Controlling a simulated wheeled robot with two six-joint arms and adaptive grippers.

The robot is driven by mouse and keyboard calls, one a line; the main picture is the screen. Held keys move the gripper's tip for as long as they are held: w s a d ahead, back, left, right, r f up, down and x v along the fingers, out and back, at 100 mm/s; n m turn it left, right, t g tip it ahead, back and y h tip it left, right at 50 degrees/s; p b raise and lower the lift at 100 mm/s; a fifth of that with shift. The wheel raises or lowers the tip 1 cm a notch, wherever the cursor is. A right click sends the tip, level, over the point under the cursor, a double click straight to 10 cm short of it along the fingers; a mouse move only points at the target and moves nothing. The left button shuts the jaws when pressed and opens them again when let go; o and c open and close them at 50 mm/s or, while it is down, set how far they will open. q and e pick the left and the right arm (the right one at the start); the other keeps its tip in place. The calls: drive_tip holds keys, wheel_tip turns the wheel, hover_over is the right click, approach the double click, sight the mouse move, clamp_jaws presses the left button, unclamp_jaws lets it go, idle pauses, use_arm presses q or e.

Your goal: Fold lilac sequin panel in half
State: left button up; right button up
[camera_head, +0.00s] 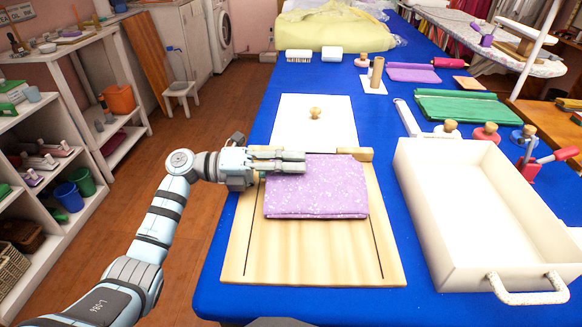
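The lilac sequin panel (318,194) lies as a rough rectangle on a pale wooden board (310,262) on the blue table. Its near edge looks thick and layered, like folded cloth. My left gripper (303,162) reaches in from the left with its fingertips at the panel's far left part. The fingers lie close together, and I cannot tell whether cloth is between them. They hide part of the panel's far edge. My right gripper is not in view.
A white press plate with a knob (314,134) lies behind the board. A wooden block (355,154) sits at its far edge. A white tray (425,215) stands to the right, with knobbed tools (487,132) behind it. Green cloth (460,106) lies farther back. Blue table shows around the board.

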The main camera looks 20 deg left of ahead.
use_arm(q)
drive_tip(key=shift+c, duration=0.6)
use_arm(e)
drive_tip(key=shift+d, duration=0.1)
use_arm(q)
clamp_jaws()
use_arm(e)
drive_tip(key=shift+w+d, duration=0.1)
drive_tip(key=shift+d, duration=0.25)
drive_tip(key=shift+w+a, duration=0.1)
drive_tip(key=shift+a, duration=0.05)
